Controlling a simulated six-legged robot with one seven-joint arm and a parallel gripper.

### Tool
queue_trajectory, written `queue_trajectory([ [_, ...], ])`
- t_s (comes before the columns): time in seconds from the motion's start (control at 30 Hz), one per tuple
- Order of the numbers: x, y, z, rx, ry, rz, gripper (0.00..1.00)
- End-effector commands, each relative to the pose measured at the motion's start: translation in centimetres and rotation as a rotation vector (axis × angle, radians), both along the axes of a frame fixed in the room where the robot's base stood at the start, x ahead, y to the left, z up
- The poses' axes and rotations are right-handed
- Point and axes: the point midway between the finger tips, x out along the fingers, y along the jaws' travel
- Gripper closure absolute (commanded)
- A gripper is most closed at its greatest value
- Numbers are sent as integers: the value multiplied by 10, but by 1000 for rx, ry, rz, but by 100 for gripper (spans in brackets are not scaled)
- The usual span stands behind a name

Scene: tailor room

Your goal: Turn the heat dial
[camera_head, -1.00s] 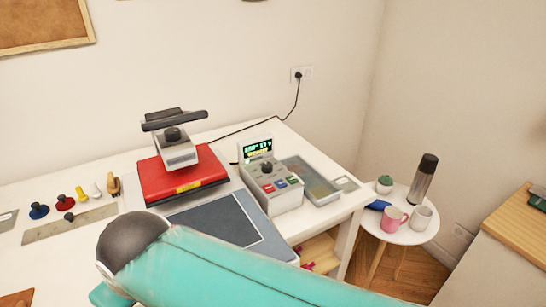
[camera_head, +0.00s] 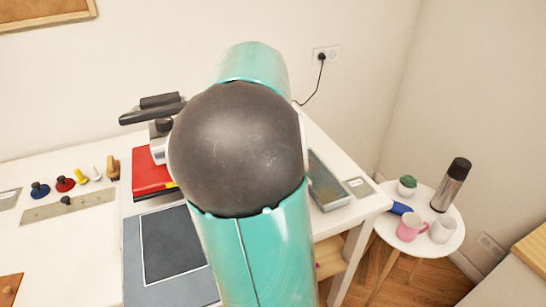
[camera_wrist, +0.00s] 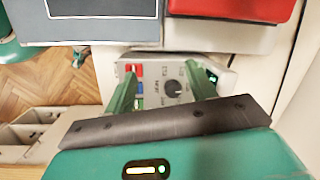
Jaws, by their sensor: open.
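The dark round heat dial (camera_wrist: 173,87) shows in the wrist view on the face of a light grey control box (camera_wrist: 152,93). Red, blue and green buttons lie beside the dial, and part of a lit green display shows at the box's right. My gripper (camera_wrist: 160,72) is open, its two green fingers apart, with the dial between them in the picture. I cannot tell whether either finger touches the box or dial. In the head view my arm hides the control box, the dial and the gripper.
The red heat press (camera_head: 150,178) stands left of my arm, with a dark pad (camera_head: 173,247) in front. A grey tray (camera_head: 327,180) lies to the right. A round side table (camera_head: 440,211) holds cups and a flask. Several stamps stand at the left.

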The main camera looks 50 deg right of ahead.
Motion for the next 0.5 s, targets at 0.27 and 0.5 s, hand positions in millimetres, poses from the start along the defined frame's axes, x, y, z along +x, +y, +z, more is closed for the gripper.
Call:
queue_trajectory([
  [0.27, -8, -71, 27, -93, 128, -413, 44],
  [0.5, -8, -81, 27, -115, 145, -485, 44],
])
